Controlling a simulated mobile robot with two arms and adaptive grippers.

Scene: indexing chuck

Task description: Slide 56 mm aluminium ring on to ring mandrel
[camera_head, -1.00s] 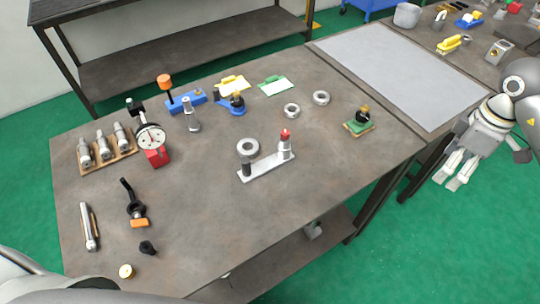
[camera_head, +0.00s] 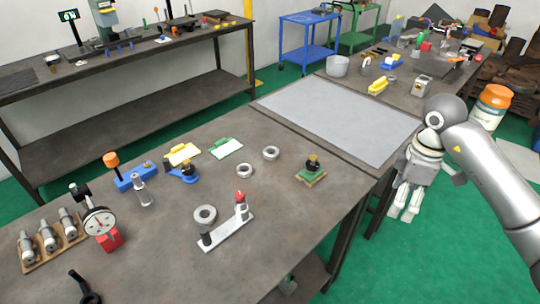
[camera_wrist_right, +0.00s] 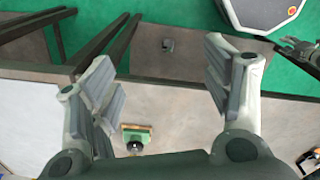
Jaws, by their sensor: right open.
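Two loose grey metal rings, (camera_head: 250,169) and (camera_head: 271,153), lie flat on the brown table in the head view. I cannot tell the size of either. A larger grey ring (camera_head: 205,214) sits at the dark-post end of a metal bar fixture (camera_head: 226,233); a red-topped post (camera_head: 241,205) stands at its other end. A slim silver upright piece (camera_head: 141,190) near the blue block may be the mandrel; I cannot tell. My right gripper (camera_head: 403,214) hangs open and empty, fingers down, beyond the table's right edge. Its spread fingers show in the wrist view (camera_wrist_right: 170,90).
A dial gauge (camera_head: 99,222) and a rack of silver parts (camera_head: 50,243) stand at the left.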

